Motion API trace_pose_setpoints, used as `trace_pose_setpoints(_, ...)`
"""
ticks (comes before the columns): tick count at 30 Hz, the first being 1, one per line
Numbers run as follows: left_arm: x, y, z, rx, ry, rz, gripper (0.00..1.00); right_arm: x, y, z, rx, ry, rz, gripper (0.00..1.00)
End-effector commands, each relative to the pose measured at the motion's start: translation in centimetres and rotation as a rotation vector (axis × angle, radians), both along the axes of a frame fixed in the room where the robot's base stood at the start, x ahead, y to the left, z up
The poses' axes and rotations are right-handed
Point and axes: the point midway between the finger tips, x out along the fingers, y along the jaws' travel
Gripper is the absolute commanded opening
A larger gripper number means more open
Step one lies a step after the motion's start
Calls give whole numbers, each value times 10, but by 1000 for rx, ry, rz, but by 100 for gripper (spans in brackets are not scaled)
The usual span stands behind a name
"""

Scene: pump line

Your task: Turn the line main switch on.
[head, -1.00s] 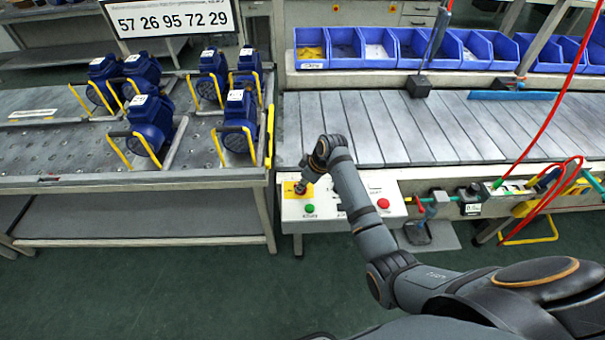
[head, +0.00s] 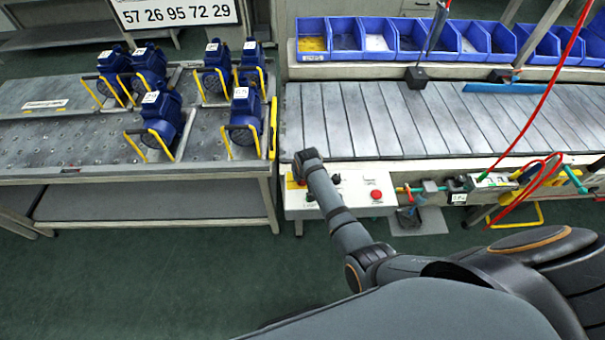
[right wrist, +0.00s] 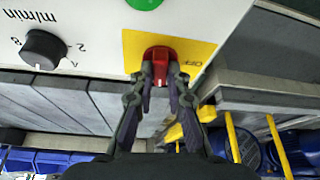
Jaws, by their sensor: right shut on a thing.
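The line main switch (right wrist: 159,58) is a red rotary handle on a yellow plate (right wrist: 199,50) in the right wrist view. A label that looks like OFF is printed beside it. My right gripper (right wrist: 160,84) is shut on the red handle, with a finger on each side. In the head view the switch sits at the left end of the white control panel (head: 352,186). I cannot tell the handle's exact setting. My left gripper is not in view.
A green button (right wrist: 144,3) and a black speed knob (right wrist: 44,49) are near the switch. A red button (head: 376,194) is farther right on the panel. The slatted conveyor (head: 400,120) lies behind, and a table (head: 60,180) with blue pumps (head: 163,115) stands left.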

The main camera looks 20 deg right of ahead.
Motion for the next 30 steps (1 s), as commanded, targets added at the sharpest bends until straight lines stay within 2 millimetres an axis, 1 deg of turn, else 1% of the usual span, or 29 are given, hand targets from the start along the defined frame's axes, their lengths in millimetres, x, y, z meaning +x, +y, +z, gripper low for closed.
trace_pose_setpoints(6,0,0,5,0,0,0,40,0,1,0,0,1,-107,0)
trace_pose_setpoints(12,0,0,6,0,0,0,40,0,1,0,1,1,-161,0)
trace_pose_setpoints(28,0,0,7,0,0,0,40,0,1,0,1,1,-180,0)
trace_pose_setpoints(29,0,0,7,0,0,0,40,0,1,0,1,1,-180,19)
trace_pose_setpoints(30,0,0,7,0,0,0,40,0,1,0,1,1,-180,24)
